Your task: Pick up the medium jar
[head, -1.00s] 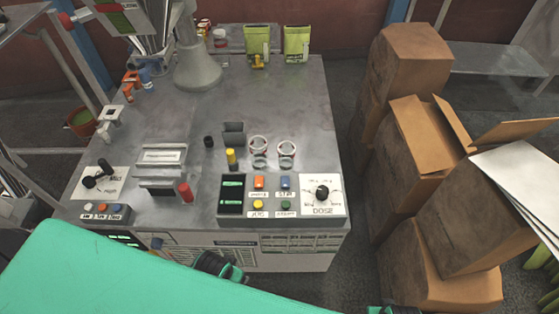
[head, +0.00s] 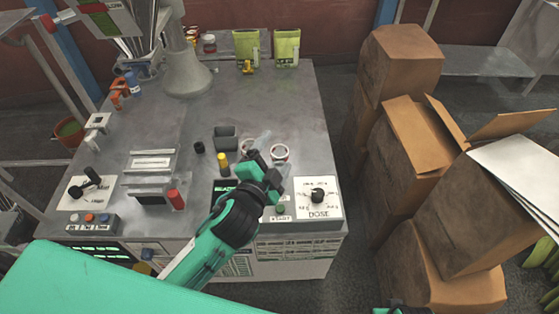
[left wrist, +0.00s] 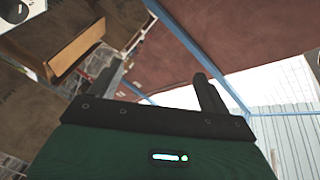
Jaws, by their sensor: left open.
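No jar can be singled out with certainty as the medium one. Round red-and-white rimmed pieces sit behind the control panel; the right one (head: 279,152) is clear to see, the left one is mostly hidden by my gripper. My left gripper (head: 266,165) is over the panel area, beside these round pieces. Its two fingers are apart and empty in the left wrist view (left wrist: 160,85), which faces away from the machine top.
Two green pouches (head: 246,49) (head: 286,47) stand at the back edge. A grey funnel column (head: 187,75) rises at the back left. A dose dial panel (head: 318,198) is at the front right. Cardboard boxes (head: 402,60) are stacked to the right. The machine top's middle (head: 230,100) is clear.

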